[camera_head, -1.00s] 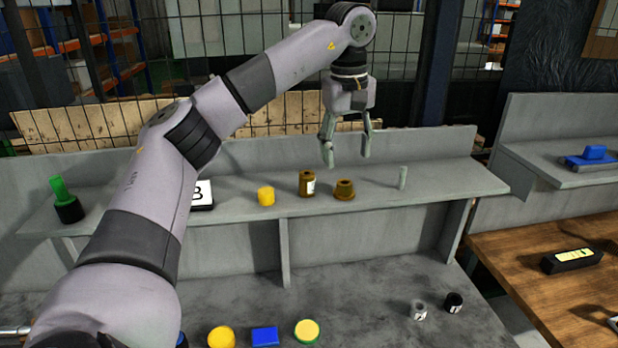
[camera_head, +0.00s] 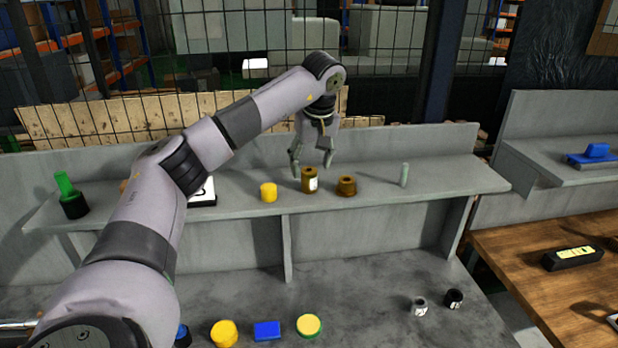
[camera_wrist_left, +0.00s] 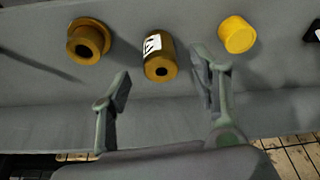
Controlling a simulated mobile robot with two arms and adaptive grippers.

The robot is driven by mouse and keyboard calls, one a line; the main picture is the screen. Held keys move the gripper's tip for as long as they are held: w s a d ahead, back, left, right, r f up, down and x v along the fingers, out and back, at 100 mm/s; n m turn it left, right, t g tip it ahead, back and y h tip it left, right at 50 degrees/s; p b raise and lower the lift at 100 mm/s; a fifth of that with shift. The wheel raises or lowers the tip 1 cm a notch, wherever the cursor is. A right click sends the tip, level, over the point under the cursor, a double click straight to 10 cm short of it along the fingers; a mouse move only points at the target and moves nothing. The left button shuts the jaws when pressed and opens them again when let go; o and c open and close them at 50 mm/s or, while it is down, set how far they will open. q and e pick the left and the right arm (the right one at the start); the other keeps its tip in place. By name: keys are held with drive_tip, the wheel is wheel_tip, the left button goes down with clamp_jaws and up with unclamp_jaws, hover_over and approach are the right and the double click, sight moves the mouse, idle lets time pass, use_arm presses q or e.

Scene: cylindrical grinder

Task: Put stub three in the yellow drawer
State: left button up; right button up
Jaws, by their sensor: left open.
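A brown cylinder (camera_head: 309,181) with a white label stands on the grey shelf; it is the likeliest stub three, but its mark is not clearly legible. It also shows in the left wrist view (camera_wrist_left: 159,60), ahead of and between the fingertips. My left gripper (camera_head: 311,168) is open and empty, pointing down just above and behind this cylinder. Its two fingers also show in the left wrist view (camera_wrist_left: 160,85), with the cylinder not gripped. No yellow drawer shows in these frames. My right gripper is not in view.
Close by on the shelf are a brown flanged piece (camera_head: 346,187), a yellow cylinder (camera_head: 268,193) and a thin pale green cylinder (camera_head: 404,175). A green-and-black piece (camera_head: 70,196) stands at left. Two small labelled cylinders (camera_head: 419,306) (camera_head: 454,299) stand on the lower bench.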

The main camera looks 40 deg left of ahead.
sight(310, 171)
use_arm(q)
drive_tip(key=p+x, duration=0.3)
drive_tip(key=x, duration=0.1)
drive_tip(key=shift+f, duration=0.3)
drive_tip(key=shift+a+f, duration=0.2)
drive_tip(key=shift+f, duration=0.3)
drive_tip(key=shift+d, duration=0.1)
drive_tip(key=shift+c, duration=0.7)
clamp_jaws()
drive_tip(key=shift+w+r, duration=0.1)
